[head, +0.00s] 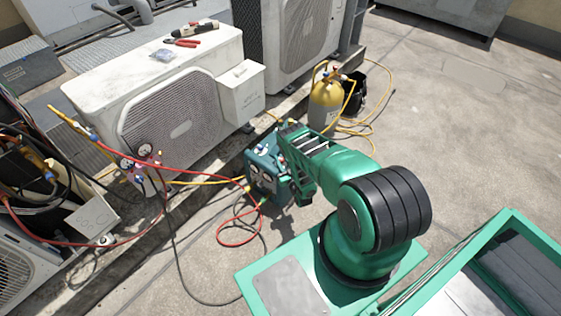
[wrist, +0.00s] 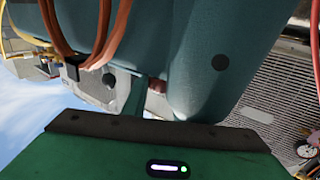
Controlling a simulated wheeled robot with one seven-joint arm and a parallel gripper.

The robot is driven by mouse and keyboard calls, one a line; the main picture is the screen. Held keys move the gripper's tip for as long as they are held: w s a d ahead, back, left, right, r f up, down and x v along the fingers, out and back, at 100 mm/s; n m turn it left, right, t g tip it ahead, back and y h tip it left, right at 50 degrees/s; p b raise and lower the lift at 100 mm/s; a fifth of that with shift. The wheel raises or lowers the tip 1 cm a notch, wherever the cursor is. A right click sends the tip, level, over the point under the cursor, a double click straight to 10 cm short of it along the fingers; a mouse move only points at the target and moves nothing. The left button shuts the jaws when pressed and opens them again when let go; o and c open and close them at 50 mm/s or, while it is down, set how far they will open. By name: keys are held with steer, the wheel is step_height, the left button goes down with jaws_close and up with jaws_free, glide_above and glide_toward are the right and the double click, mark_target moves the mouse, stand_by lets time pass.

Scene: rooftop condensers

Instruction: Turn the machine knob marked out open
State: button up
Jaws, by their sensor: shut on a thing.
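The machine is a teal box (head: 262,172) standing on the roof beside the left condenser, with dials or fittings on its front and hoses attached. In the wrist view its teal body (wrist: 215,60) fills the top of the picture, very close. My gripper (wrist: 143,98) reaches up against the machine and is shut on a small part there, which looks like a knob. A small brown piece (wrist: 157,85) shows next to the finger. The knob's marking and most of the grip are hidden. In the head view my arm covers the machine's right side.
A gauge set (head: 137,163) with red and yellow hoses hangs in front of the left condenser (head: 165,95). A yellow cylinder (head: 325,103) and a black bucket (head: 353,90) stand behind my arm. Brown hose loops (wrist: 55,30) hang close by in the wrist view. Open roof lies to the right.

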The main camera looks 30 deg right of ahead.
steer(key=shift+s+f+n+y, duration=0.15)
steer(key=shift+n+y, duration=0.55)
steer(key=shift+y, duration=0.4)
steer(key=o, duration=1)
steer(key=shift+o, duration=0.2)
